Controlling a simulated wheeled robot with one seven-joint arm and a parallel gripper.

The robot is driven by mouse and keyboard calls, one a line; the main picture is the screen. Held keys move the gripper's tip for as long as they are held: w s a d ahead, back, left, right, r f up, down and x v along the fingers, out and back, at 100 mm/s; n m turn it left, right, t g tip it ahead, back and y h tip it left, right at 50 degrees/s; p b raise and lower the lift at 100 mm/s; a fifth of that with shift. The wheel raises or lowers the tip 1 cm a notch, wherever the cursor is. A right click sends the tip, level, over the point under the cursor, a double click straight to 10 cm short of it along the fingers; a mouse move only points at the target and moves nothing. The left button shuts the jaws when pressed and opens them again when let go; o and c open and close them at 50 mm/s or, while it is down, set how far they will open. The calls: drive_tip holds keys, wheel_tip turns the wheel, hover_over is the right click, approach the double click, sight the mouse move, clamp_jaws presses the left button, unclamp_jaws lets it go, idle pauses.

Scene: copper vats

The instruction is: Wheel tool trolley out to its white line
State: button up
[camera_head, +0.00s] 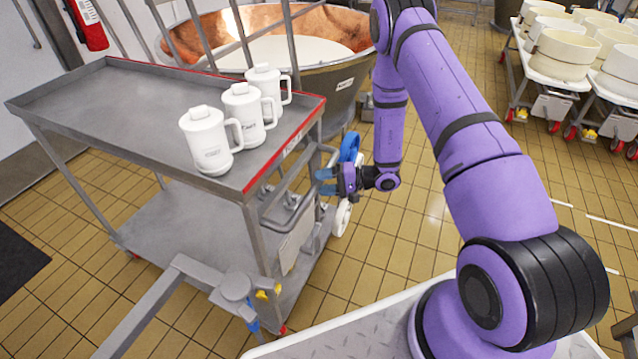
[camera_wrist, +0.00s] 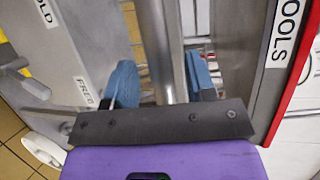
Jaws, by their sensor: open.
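The grey metal tool trolley (camera_head: 120,88) stands at left in the head view, its red-edged top shelf facing me. My gripper (camera_head: 324,181) is at the trolley's right end, below the top shelf. In the wrist view its blue fingers (camera_wrist: 162,82) are open, one on each side of an upright metal bar (camera_wrist: 165,45) of the trolley. I cannot tell whether they touch it. A "TOOLS" label (camera_wrist: 288,32) is beside the bar, and a "FREE" label (camera_wrist: 86,92) is to the left. White line pieces (camera_head: 610,222) mark the floor at right.
Three white mugs (camera_head: 207,140) stand on the trolley top near its right edge. A copper vat (camera_head: 270,35) is behind it. Carts with white tubs (camera_head: 562,52) stand at the upper right. A grey metal rail (camera_head: 150,305) is in front. Tiled floor (camera_head: 440,215) lies open to the right.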

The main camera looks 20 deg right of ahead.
drive_tip(key=shift+x, duration=0.8)
drive_tip(key=shift+c, duration=0.3)
